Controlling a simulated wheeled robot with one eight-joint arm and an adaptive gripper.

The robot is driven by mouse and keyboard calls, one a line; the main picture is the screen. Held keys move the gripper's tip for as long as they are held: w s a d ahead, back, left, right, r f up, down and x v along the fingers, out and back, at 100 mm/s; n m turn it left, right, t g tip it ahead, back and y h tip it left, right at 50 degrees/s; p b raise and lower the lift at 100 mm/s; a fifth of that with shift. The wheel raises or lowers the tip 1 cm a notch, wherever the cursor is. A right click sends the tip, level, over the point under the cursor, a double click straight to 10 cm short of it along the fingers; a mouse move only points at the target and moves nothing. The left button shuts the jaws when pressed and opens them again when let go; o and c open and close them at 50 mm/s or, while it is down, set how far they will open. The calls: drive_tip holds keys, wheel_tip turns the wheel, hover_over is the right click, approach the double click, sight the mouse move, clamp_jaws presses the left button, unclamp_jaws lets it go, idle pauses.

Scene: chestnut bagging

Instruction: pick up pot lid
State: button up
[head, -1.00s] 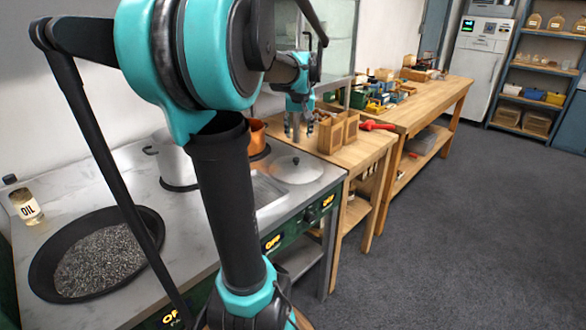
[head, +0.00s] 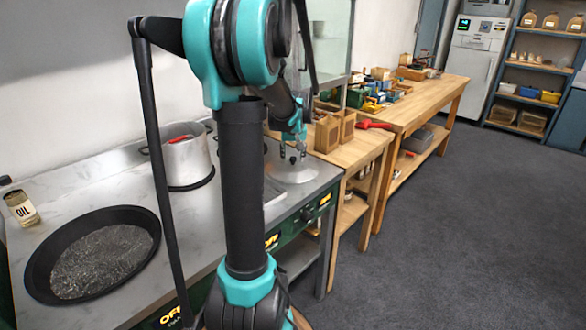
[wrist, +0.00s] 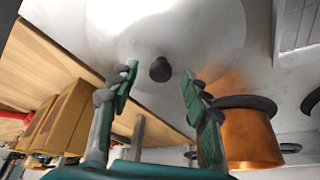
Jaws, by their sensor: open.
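The pot lid (head: 303,171) is a pale round metal disc lying on the steel counter near its right end. Its dark round knob shows in the wrist view (wrist: 160,69). My gripper (head: 292,156) is above the lid, pointing down. In the wrist view my gripper (wrist: 157,82) has its two green-and-grey fingers apart, with the knob between and just beyond the tips. The fingers do not appear to touch the knob.
A copper pot (wrist: 250,135) stands close to the right finger in the wrist view. A steel pot (head: 187,160) and a wide black pan (head: 45,284) are on the counter. Cardboard-coloured boxes (head: 327,135) stand on the wooden table nearby.

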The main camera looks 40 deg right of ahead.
drive_tip(key=shift+w+d+f, duration=0.1)
drive_tip(key=shift+f, duration=0.2)
drive_tip(key=shift+c, duration=0.3)
clamp_jaws()
